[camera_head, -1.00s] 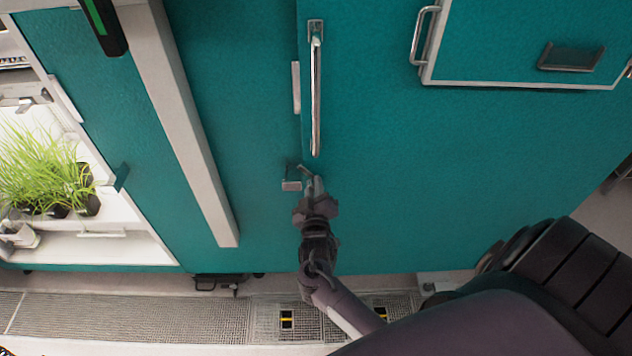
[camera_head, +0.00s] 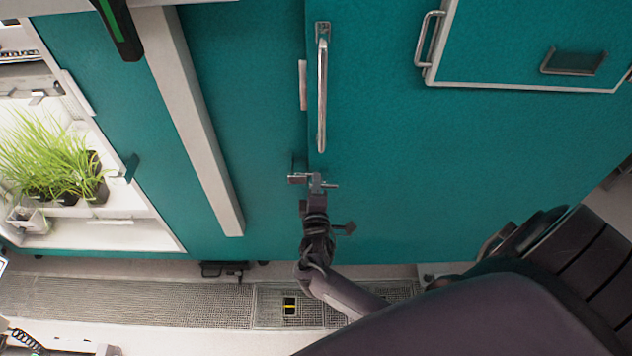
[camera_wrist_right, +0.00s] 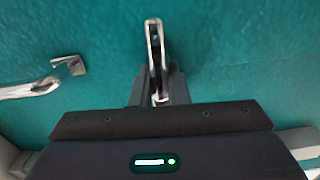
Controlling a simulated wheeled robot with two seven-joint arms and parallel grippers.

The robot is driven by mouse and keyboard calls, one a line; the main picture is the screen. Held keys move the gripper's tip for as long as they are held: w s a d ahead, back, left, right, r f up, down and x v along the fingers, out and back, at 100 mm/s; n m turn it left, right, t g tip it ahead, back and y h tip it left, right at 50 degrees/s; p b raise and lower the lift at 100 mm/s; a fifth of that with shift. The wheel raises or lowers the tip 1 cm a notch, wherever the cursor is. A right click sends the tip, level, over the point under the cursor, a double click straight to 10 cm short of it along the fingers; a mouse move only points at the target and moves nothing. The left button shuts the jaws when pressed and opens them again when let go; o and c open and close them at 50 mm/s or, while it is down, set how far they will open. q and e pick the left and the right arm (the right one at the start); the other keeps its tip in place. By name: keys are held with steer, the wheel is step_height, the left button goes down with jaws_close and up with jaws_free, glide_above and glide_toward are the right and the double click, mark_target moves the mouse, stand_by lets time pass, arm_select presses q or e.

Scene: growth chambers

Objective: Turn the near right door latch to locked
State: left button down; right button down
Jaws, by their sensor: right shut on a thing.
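The near right door latch (camera_head: 298,179) is a small silver fitting at the left edge of the teal door (camera_head: 430,150), below the long vertical door handle (camera_head: 321,95). Its lever now lies roughly level in the head view. My right gripper (camera_head: 316,183) comes up from below and is shut on the lever. In the right wrist view the silver lever (camera_wrist_right: 154,45) stands between my fingers (camera_wrist_right: 158,88) and sticks out past them. The fingers partly hide the latch. My left gripper is not in view.
A smaller hatch (camera_head: 500,50) with a silver handle is at the upper right. A beige post (camera_head: 190,110) stands left of the latch. An open lit chamber with grass-like plants (camera_head: 50,165) is at the left. A floor grating (camera_head: 150,300) runs below the doors.

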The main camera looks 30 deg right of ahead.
steer(key=shift+w+d+r+n, duration=0.1)
steer(key=shift+d+r+n, duration=0.1)
steer(key=shift+n, duration=0.2)
steer(key=c, duration=1.6)
jaws_free()
steer(key=shift+o, duration=1)
steer(key=shift+f, duration=0.2)
steer(key=v, duration=0.7)
steer(key=shift+s+a+b, duration=0.2)
steer(key=shift+s+b, duration=0.15)
steer(key=shift+f, duration=0.1)
